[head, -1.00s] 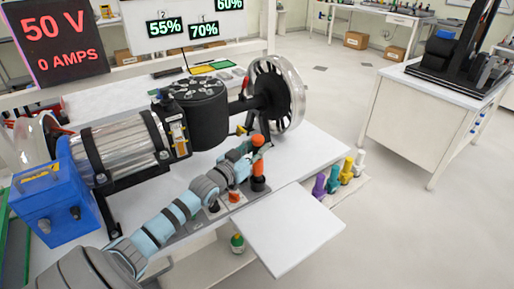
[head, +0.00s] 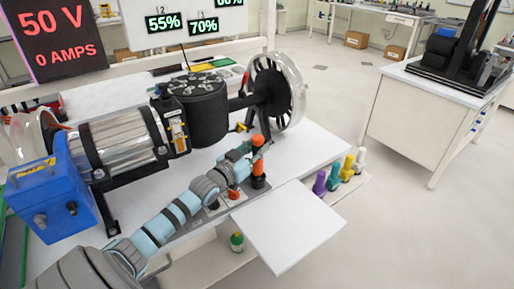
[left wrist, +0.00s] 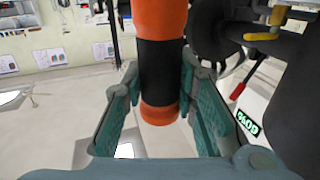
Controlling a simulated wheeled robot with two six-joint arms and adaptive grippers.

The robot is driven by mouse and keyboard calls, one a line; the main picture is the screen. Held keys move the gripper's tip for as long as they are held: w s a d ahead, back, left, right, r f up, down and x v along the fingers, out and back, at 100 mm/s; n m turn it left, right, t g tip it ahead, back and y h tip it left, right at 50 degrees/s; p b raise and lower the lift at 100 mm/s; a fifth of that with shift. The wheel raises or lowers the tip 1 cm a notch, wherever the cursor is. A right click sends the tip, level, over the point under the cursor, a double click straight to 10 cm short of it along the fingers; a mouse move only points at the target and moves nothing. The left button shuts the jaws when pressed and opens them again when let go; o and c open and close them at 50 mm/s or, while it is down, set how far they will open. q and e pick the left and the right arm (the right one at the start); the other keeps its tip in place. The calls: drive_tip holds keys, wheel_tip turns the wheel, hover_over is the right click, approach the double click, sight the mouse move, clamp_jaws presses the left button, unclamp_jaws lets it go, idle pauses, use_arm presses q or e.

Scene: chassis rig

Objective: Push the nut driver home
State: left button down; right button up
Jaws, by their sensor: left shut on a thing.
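The nut driver, with an orange handle and a black band (head: 259,168), stands roughly upright near the bench's front edge in the head view. In the left wrist view its orange and black handle (left wrist: 157,62) fills the top middle, between the two finger pads. My left gripper (head: 245,158) is shut on this handle. The driver's tip and what it sits in are hidden. My right gripper is in neither view.
A small orange knob (head: 233,194) sits close left of the driver. A clear-covered wheel (head: 292,95), black drum (head: 196,112) and clear cylinder (head: 118,148) stand behind. Several coloured drivers (head: 333,178) stand at right. A white board (head: 287,228) juts out in front, bare.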

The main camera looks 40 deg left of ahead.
use_arm(q)
drive_tip(key=shift+f+b, duration=0.45)
idle(0.4)
drive_tip(key=c, duration=1.2)
unclamp_jaws()
wheel_tip(320, 180, up, 10)
